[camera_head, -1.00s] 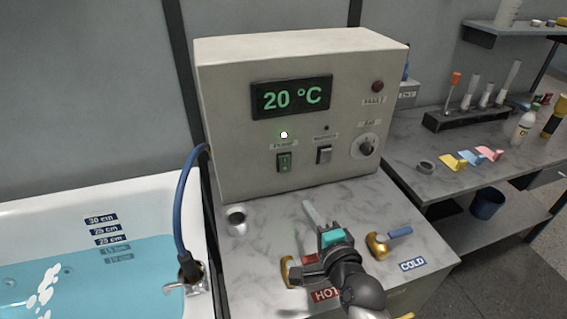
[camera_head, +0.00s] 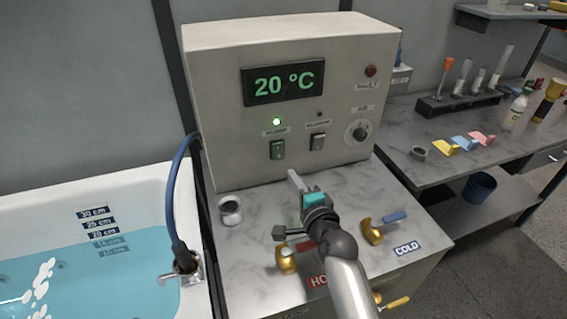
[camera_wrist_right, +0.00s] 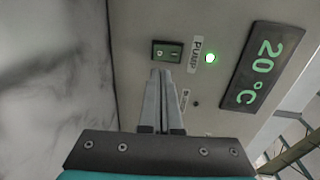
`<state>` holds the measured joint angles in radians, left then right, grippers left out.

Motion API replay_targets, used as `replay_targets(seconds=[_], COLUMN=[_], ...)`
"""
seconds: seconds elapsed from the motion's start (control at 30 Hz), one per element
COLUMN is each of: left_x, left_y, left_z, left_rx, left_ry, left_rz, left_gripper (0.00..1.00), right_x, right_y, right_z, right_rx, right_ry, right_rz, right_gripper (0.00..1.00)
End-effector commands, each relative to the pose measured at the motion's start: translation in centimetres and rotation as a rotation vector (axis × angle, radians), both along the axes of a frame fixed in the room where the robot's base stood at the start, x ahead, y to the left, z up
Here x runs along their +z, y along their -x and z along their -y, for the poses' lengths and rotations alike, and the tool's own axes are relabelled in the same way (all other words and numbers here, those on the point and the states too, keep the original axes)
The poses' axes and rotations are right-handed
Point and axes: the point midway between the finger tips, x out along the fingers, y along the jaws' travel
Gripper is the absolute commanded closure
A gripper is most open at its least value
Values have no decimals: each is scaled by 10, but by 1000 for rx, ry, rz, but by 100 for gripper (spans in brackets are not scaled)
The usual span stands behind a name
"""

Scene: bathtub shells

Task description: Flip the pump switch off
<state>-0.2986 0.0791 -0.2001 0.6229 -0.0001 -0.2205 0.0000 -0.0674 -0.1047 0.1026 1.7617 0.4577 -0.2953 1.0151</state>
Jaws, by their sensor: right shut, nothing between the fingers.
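The pump switch (camera_head: 277,150) is a green rocker on the front of the beige control box (camera_head: 225,110). A green light glows just above it. In the right wrist view the switch (camera_wrist_right: 167,52) lies just beyond my fingertips, beside the PUMP label (camera_wrist_right: 194,54). My right gripper (camera_head: 293,175) is shut and empty, below and slightly right of the switch in the head view. In the right wrist view its fingertips (camera_wrist_right: 161,72) point at the switch's lower edge; I cannot tell whether they touch. My left gripper is not in view.
A second, grey switch (camera_head: 317,142) sits right of the pump switch, with a knob (camera_head: 357,132) beyond it. HOT and COLD valves (camera_head: 385,226) stand on the marble top. A water-filled bathtub (camera_head: 140,185) with a blue hose (camera_head: 172,190) is at the left.

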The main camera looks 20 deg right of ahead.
Motion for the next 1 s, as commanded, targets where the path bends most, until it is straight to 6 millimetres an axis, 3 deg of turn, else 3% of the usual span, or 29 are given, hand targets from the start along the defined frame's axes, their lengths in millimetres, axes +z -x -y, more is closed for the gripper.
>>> replay_targets(seconds=[0.3,0.5,1.0], left_x=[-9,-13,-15], left_y=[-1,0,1], left_z=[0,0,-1], left_rx=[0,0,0], left_ry=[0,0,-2], left_rz=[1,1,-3], left_gripper=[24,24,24], right_x=[-7,-11,-12], right_y=[-50,-71,-81], right_z=[-1,-2,-2], right_rx=[-1,-1,-1], right_ry=[2,2,2], right_rz=[1,0,-1], right_gripper=[100,100,100])
